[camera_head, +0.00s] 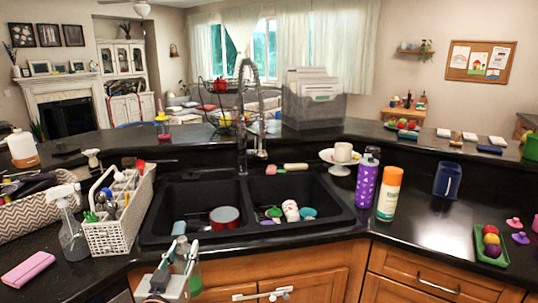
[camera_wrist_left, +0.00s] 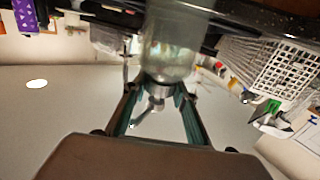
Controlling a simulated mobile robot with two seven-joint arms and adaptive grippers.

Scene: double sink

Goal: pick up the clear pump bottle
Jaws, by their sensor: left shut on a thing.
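The clear pump bottle (camera_head: 194,278) shows at the bottom of the head view, in front of the sink's left front corner, partly hidden by my left gripper (camera_head: 178,262). In the left wrist view the bottle (camera_wrist_left: 170,52) appears upside down, with its greenish clear body at the top and its pump neck (camera_wrist_left: 157,92) between the fingers of my left gripper (camera_wrist_left: 158,98). The gripper is shut on the neck. The bottle's far end is cut off in the wrist view. My right gripper is not in view.
The black double sink (camera_head: 247,233) holds a red round container (camera_head: 224,217) and several small items. A white basket (camera_head: 112,237) and a clear spray bottle (camera_head: 72,236) stand to the left. A purple bottle (camera_head: 366,182) and an orange-capped bottle (camera_head: 389,196) stand to the right.

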